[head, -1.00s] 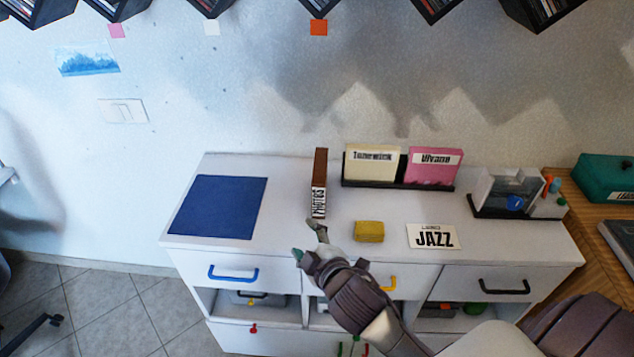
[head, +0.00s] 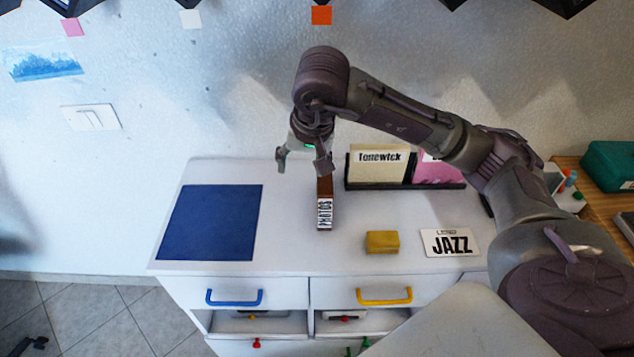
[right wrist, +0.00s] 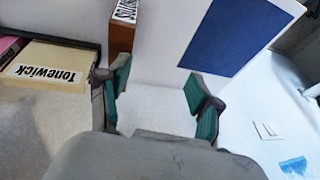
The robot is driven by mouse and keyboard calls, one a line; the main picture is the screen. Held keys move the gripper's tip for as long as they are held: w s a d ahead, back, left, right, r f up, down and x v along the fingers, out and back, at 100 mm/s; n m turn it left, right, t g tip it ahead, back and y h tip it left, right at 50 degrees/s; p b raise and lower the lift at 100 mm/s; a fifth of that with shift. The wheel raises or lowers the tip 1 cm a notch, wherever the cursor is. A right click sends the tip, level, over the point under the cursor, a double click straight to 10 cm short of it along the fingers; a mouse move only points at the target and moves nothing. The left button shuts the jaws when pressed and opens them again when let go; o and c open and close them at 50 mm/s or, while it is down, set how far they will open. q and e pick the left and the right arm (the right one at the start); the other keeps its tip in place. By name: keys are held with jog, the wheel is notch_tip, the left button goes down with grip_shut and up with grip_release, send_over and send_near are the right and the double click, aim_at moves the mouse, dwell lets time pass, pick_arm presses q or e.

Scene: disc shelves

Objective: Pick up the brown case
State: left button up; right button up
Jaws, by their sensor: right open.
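The brown case (head: 325,190) stands upright on the white cabinet top, a narrow block with a white lettered label on its front end. It also shows in the right wrist view (right wrist: 124,38), just beyond one finger. My right gripper (head: 304,166) is open and empty, above the cabinet at the back end of the case. One finger overlaps the case in the head view; I cannot tell whether they touch. In the right wrist view the green-padded fingers (right wrist: 158,92) are spread, with the case off to the left of the gap. My left gripper is not in view.
A blue mat (head: 212,222) lies left of the case. A file holder with a cream folder (head: 376,170) stands close on the right. A yellow block (head: 382,242) and a JAZZ card (head: 450,242) lie in front. The wall (head: 235,110) is close behind.

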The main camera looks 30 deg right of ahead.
jog(key=r+h, duration=0.2)
send_over(324, 178)
jog(key=s+a, duration=0.1)
jog(key=a, duration=0.1)
jog(key=shift+d+f, duration=0.2)
jog(key=shift+f, duration=0.05)
jog(key=x, duration=0.3)
jog(key=p+x, duration=0.1)
jog(key=x, duration=0.3)
jog(key=shift+d, duration=0.25)
jog(key=shift+w+f, duration=0.15)
jog(key=shift+f, duration=0.35)
jog(key=x, duration=0.1)
jog(key=p+x, duration=0.1)
jog(key=x, duration=0.1)
jog(key=p+x, duration=0.1)
jog(key=x, duration=0.1)
jog(key=shift+s+d+f, duration=0.15)
jog(key=shift+s+d, duration=0.1)
jog(key=shift+d, duration=0.15)
jog(key=shift+f+b, duration=0.25)
jog(key=shift+b, duration=0.2)
grip_shut()
